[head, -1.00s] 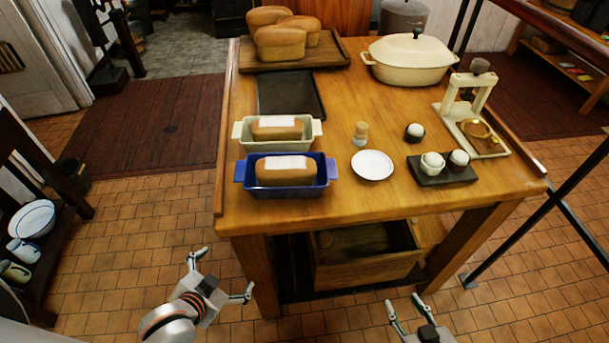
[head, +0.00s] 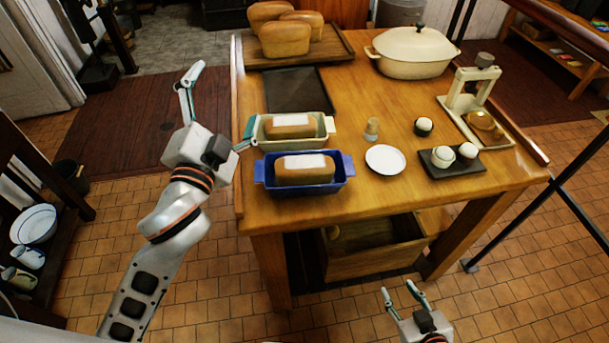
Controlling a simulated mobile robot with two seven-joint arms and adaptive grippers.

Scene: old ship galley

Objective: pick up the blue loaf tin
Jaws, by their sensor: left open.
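The blue loaf tin (head: 305,187) stands upright on the near left part of the wooden table, with a handle at each end. It holds a brown loaf (head: 305,169) with a pale patch on top. My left gripper (head: 219,106) is open and empty, beside the table's left edge. One finger points up and away. The other reaches over the edge, close to the left handle of the cream loaf tin; I cannot tell if they touch. My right gripper (head: 404,296) is open and empty, low in front of the table.
The cream loaf tin (head: 326,139) with a loaf stands just behind the blue one. A dark tray (head: 297,91) lies behind it. A white plate (head: 385,159) and a small shaker (head: 371,129) are to the right. A lidded cream pot (head: 415,59) stands at the back.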

